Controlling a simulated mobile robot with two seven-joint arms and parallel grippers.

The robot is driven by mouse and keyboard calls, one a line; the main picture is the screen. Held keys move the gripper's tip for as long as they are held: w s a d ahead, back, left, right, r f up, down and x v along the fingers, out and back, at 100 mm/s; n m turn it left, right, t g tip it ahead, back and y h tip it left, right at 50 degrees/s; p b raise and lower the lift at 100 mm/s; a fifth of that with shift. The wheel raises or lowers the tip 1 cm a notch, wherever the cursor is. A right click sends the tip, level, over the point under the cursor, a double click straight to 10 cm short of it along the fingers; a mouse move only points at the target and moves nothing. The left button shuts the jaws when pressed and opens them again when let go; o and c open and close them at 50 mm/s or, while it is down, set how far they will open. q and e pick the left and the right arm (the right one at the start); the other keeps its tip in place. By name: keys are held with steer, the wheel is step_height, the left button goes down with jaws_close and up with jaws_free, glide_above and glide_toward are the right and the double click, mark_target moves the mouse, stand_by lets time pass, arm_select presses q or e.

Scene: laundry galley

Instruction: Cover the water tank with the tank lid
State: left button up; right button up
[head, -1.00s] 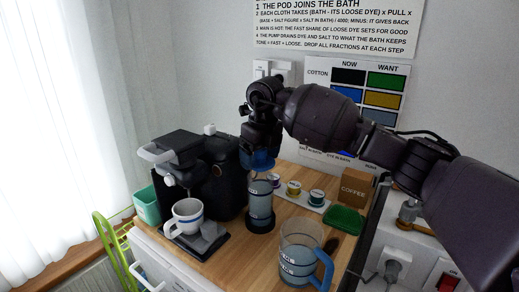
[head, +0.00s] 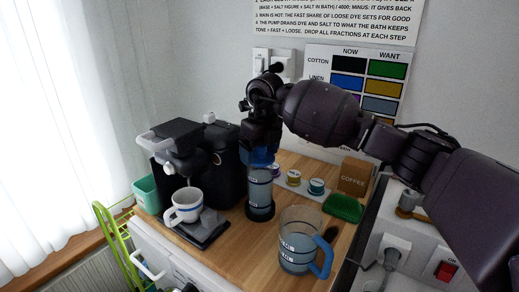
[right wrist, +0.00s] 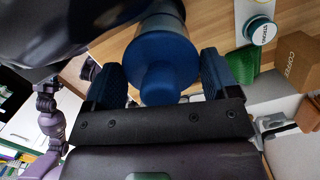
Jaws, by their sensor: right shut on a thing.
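The water tank (head: 260,195) is a clear, upright cylinder with a dark base, standing on the wooden counter just right of the coffee machine. My right gripper (head: 260,150) is directly above it and shut on the blue tank lid (head: 258,158). In the right wrist view the round lid (right wrist: 160,62) with its knob sits between the two fingers (right wrist: 163,82), lined up over the tank. The lid is at the tank's top; I cannot tell whether it touches the rim. My left gripper is not in view.
The coffee machine (head: 220,160) with a white mug (head: 186,205) stands close on the left. A jug (head: 298,240) with a blue handle stands in front right. A pod tray (head: 301,189), a green sponge-like block (head: 343,207) and a coffee box (head: 355,176) are at the right.

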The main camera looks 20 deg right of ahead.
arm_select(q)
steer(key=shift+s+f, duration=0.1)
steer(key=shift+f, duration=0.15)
arm_select(e)
steer(key=shift+f, duration=0.9)
stand_by(0.4)
steer(key=o, duration=0.8)
steer(key=shift+r, duration=0.1)
steer(key=shift+r+p, duration=1.2)
steer(key=shift+r, duration=1.8)
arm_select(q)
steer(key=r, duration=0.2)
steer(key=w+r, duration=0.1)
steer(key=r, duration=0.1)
arm_select(e)
steer(key=shift+f, duration=0.1)
